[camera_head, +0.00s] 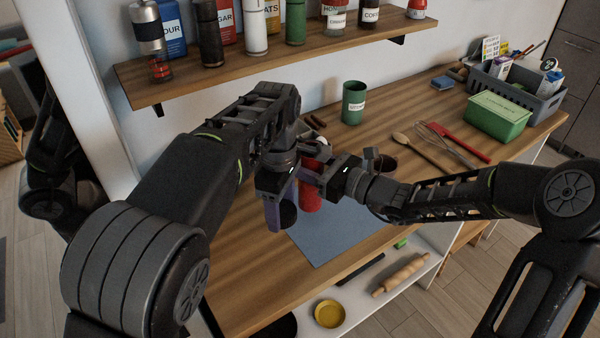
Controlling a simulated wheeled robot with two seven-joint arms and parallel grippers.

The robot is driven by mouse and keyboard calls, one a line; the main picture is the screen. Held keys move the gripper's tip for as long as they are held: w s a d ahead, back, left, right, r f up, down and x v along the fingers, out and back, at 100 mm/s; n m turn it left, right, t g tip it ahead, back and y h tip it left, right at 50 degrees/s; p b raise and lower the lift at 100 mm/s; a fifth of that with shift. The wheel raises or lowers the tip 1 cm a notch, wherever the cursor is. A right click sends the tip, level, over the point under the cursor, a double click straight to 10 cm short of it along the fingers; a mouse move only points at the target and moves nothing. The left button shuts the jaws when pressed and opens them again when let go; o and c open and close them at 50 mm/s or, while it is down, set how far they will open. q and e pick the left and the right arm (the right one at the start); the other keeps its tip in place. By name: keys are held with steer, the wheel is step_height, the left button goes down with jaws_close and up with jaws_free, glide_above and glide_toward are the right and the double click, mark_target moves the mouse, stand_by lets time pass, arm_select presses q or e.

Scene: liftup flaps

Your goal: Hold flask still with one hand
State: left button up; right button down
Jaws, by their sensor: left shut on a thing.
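The red flask (310,194) stands upright on a blue mat (335,228) on the wooden counter. Its upper part is partly hidden by my grippers. My left gripper (281,213) points down just left of the flask, its purple fingers shut on a dark round piece (288,214) that looks like a lid or cup.
A green canister (353,103), wooden spoon (420,152), whisk (447,143), green box (497,116) and grey crate (540,97) stand or lie further back. A shelf (270,58) with jars hangs above. The mat's front is clear.

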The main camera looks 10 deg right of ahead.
steer(key=shift+f, duration=2.1)
steer(key=c, duration=0.6)
jaws_free()
steer(key=shift+f, duration=0.1)
steer(key=shift+s+d, duration=0.2)
steer(key=b+v, duration=0.1)
steer(key=v, duration=1)
steer(key=shift+s+d, duration=0.15)
steer(key=shift+s, duration=0.05)
